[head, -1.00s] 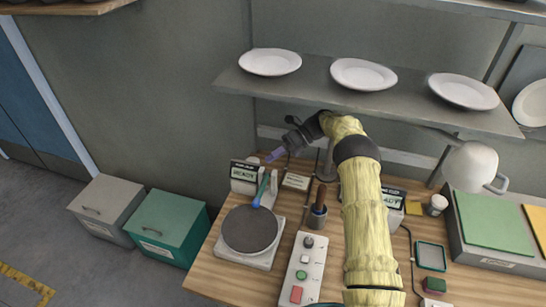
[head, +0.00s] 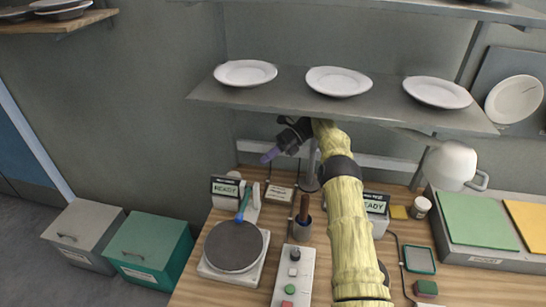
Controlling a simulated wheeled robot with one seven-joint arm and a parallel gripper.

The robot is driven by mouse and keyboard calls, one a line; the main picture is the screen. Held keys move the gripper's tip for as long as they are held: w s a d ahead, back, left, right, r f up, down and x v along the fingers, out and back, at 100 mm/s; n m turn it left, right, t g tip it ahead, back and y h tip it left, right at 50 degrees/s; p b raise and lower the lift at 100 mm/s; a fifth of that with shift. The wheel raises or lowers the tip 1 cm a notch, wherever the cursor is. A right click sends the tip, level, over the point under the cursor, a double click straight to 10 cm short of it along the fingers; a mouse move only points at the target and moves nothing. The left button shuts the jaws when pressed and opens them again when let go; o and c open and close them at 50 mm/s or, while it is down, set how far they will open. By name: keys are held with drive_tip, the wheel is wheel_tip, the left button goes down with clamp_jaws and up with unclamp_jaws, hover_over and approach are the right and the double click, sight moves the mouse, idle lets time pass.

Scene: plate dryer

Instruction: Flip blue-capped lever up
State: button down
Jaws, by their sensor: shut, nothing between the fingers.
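The lever (head: 245,198) is a thin teal handle with a blue cap (head: 240,216) at its lower front end. It slants down toward me beside a white unit, with the cap by the back edge of a round grey plate (head: 234,246). My gripper (head: 268,157) is dark with purple fingers, seen small in the head view. It is shut and empty, above and behind the lever, pointing down and left. It appears apart from the lever. The lever's pivot is too small to make out.
A shelf (head: 290,104) with several white plates hangs above my gripper. A cup with a brown handle (head: 303,215) and a button panel (head: 292,275) are to the right. A white lamp (head: 452,163) hangs further right.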

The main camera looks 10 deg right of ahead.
drive_tip(key=shift+v, duration=0.85)
drive_tip(key=shift+s, duration=0.15)
drive_tip(key=shift+d+f, duration=0.1)
